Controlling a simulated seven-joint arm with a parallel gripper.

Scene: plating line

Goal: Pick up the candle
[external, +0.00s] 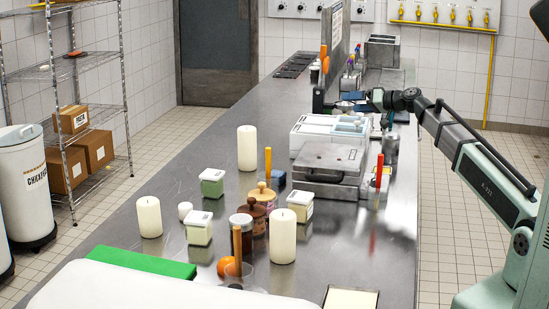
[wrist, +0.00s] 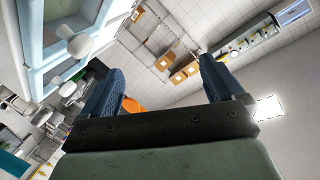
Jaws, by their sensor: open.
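Several white candles stand upright on the steel counter in the external view: a back candle (external: 247,148), a left candle (external: 149,217), a front candle (external: 282,237) and a small short one (external: 185,210). My gripper (external: 347,104) is far behind them, near the upright panel, pointing left above the counter. In the wrist view my gripper (wrist: 163,80) shows two blue fingers spread wide with nothing held. I cannot make out a candle in that view.
A grey press-like appliance (external: 329,164) stands between the candles and my arm. A green board (external: 140,262) lies at front left. The counter left of the back candle is clear.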

